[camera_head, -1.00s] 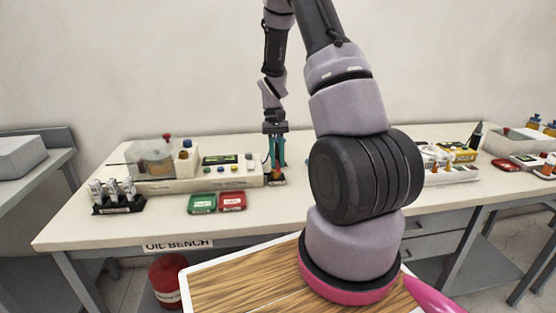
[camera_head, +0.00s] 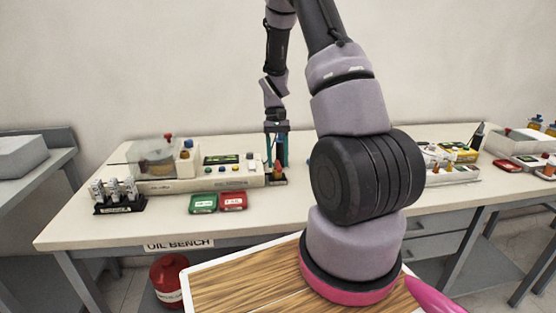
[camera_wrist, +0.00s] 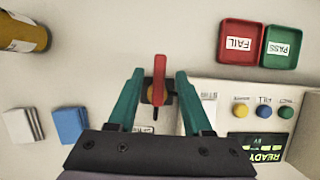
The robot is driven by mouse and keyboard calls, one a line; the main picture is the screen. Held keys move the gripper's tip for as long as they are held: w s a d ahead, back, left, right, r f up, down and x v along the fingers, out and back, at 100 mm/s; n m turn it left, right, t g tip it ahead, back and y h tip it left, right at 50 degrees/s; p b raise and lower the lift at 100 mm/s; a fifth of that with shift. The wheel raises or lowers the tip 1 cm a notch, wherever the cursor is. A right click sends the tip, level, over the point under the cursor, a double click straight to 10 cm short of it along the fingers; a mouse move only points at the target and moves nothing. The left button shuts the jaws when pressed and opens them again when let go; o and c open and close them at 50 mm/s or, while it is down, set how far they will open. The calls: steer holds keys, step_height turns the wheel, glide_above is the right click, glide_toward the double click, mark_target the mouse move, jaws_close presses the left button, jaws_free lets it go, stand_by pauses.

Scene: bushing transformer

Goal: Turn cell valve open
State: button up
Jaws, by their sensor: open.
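The valve has a red lever handle (camera_wrist: 160,78) on a brass-coloured body, with a small dark base and a label partly hidden by my gripper. In the wrist view my gripper (camera_wrist: 158,76) is open, with one teal finger on each side of the lever. Gaps show between the lever and both fingers, so neither seems to touch it. In the head view my gripper (camera_head: 276,164) points down over the bench, with the small red handle (camera_head: 278,165) between its fingers, at the right end of the test unit (camera_head: 225,181).
The test unit's button panel (camera_wrist: 262,98) is close to the right finger. Red FAIL (camera_wrist: 241,42) and green PASS (camera_wrist: 282,46) trays lie beyond it. An amber bottle (camera_wrist: 22,35), grey block (camera_wrist: 22,126) and blue block (camera_wrist: 70,124) are at left. Bench surface between them is clear.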

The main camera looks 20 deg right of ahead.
steer(key=v, duration=1)
steer(key=shift+r, duration=0.25)
steer(key=shift+w, duration=0.1)
